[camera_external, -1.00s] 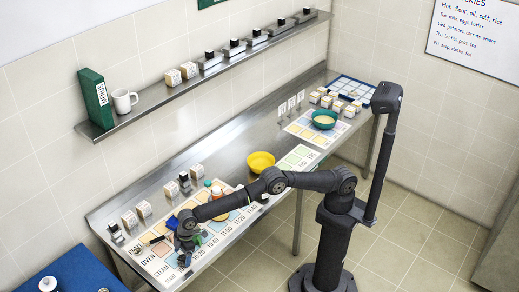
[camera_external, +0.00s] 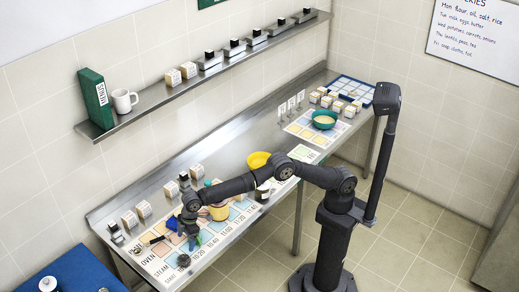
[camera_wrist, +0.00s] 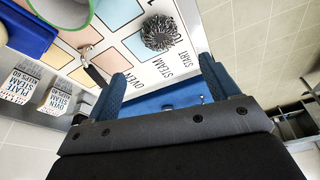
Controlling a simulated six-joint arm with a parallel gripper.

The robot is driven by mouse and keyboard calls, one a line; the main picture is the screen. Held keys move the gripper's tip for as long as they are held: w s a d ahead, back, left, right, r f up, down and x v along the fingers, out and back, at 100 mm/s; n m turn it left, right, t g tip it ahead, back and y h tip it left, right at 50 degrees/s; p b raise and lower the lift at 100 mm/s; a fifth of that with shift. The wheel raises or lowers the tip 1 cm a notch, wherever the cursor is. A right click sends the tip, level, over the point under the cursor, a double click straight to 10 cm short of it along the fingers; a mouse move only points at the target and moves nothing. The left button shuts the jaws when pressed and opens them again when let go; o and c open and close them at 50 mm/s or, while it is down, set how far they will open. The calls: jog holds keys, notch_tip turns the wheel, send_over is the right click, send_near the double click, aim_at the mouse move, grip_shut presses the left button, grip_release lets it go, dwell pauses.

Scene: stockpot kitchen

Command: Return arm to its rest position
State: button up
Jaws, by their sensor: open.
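My gripper (camera_external: 190,243) is over the left part of the steel counter (camera_external: 222,254), above the printed mat (camera_external: 160,268). In the wrist view my gripper (camera_wrist: 163,88) shows two blue fingers spread apart with nothing between them. A dark round scourer-like thing (camera_wrist: 160,33) lies on the mat beyond the fingers; it also shows below my gripper in the external view (camera_external: 184,260). My arm reaches left from its base, with the elbow raised. The exact height of my gripper above the mat is hard to tell.
Small label blocks (camera_external: 144,209) line the wall side. A blue tray (camera_wrist: 24,27) lies near my gripper. A wall shelf (camera_external: 150,107) holds a mug (camera_external: 124,101). The floor in front is clear.

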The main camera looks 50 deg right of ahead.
aim_at(182, 258)
jog(key=x, duration=1.2)
jog(key=shift+d, duration=0.15)
jog(key=shift+r, duration=0.35)
notch_tip(182, 258, up, 4)
jog(key=shift+f, duration=0.2)
jog(key=w+d+r, duration=0.7)
jog(key=d, duration=0.3)
jog(key=w+d, duration=0.7)
jog(key=d, duration=0.4)
jog(key=w+d, duration=0.7)
jog(key=d, duration=0.3)
jog(key=w+d, duration=0.6)
jog(key=d, duration=0.5)
jog(key=shift+n, duration=0.3)
jog(key=shift+s+a+f, duration=0.1)
jog(key=shift+a+f, duration=0.45)
jog(key=shift+a, duration=0.25)
jog(key=shift+a+f, duration=0.5)
jog(key=shift+a, duration=0.35)
jog(key=shift+a+f, duration=0.55)
jog(key=shift+a, duration=0.25)
